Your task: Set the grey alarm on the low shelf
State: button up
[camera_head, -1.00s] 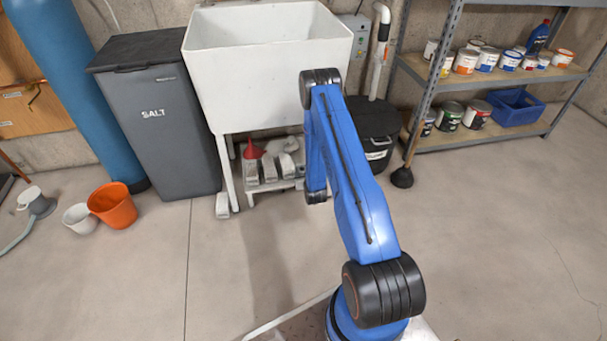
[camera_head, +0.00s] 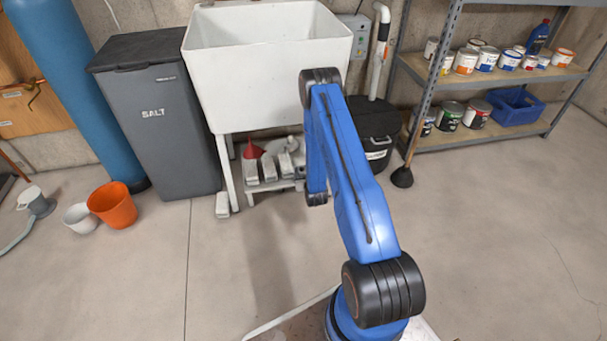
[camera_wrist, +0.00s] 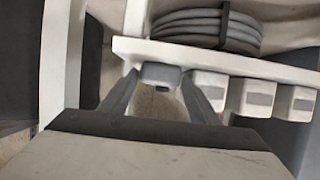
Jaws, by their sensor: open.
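The low shelf (camera_head: 262,187) is a white board close to the floor under the white sink. Its white edge also crosses the wrist view (camera_wrist: 225,62). Several pale blocks with grey faces (camera_head: 269,168) stand in a row on it; in the wrist view blocks of this kind (camera_wrist: 250,97) show right of my gripper. My gripper (camera_wrist: 160,76) is open, with a finger on either side of a small rounded grey piece (camera_wrist: 160,72) at the shelf edge. It may be the grey alarm; I cannot tell whether it touches the shelf. In the head view my arm hides the gripper.
A coil of grey hose (camera_wrist: 205,28) lies beyond the shelf edge. The white sink (camera_head: 270,65) and its legs enclose the shelf. A red funnel (camera_head: 252,150) is at its left. Floor in front is clear.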

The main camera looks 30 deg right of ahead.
jog(key=v, duration=1)
jog(key=w+a+r+g+y, duration=0.1)
jog(key=w+a+r, duration=0.1)
jog(key=r, duration=0.8)
jog(key=w+a+r+g, duration=0.1)
jog(key=w+a+r, duration=0.1)
jog(key=r, duration=0.7)
jog(key=s+a+r+n+g+y, duration=0.1)
jog(key=s+a+r, duration=0.2)
jog(key=r, duration=0.6)
jog(key=s+a+r+n+g, duration=0.1)
jog(key=s+a+r, duration=0.25)
jog(key=r, duration=0.45)
jog(key=s+a+r+g, duration=0.1)
jog(key=s+r, duration=0.5)
jog(key=s, duration=0.7)
jog(key=s+a+r+g+y, duration=0.1)
jog(key=s+a+r, duration=0.3)
jog(key=s, duration=0.9)
jog(key=s+a+r+n+g, duration=0.1)
jog(key=s+a+r+g, duration=0.1)
jog(key=s+r, duration=0.6)
jog(key=s+a, duration=0.1)
jog(key=s, duration=0.5)
jog(key=shift+a+r+y, duration=0.2)
jog(key=shift+r+y, duration=0.1)
jog(key=shift+r, duration=0.05)
